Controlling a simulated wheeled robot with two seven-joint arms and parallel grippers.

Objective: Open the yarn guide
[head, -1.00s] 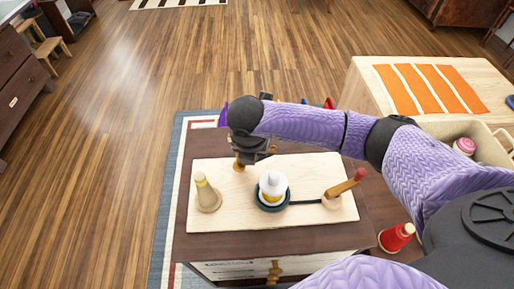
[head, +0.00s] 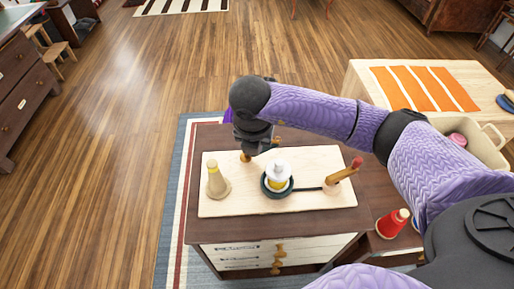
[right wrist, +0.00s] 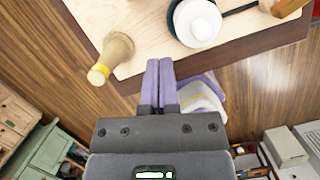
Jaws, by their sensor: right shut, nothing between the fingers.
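A pale wooden board (head: 305,205) lies on a dark cabinet. It bears a cream cone post (head: 217,181) at left, a white-topped piece (head: 279,172) in a dark ring at centre, and a red-tipped crank handle (head: 345,172) at right. A small wooden peg (head: 245,157) shows at the board's back edge, partly hidden by my right gripper (head: 250,150). I cannot tell for sure which part is the yarn guide. In the right wrist view my right gripper (right wrist: 160,82) has its purple fingers together and empty, between the cone post (right wrist: 117,48) and the white-topped piece (right wrist: 197,22). My left gripper is out of view.
A red spool (head: 393,223) stands right of the cabinet, below my right arm. A bin (head: 492,150) with a pink ball and a table with an orange striped cloth (head: 425,88) are at right. The floor at left is open.

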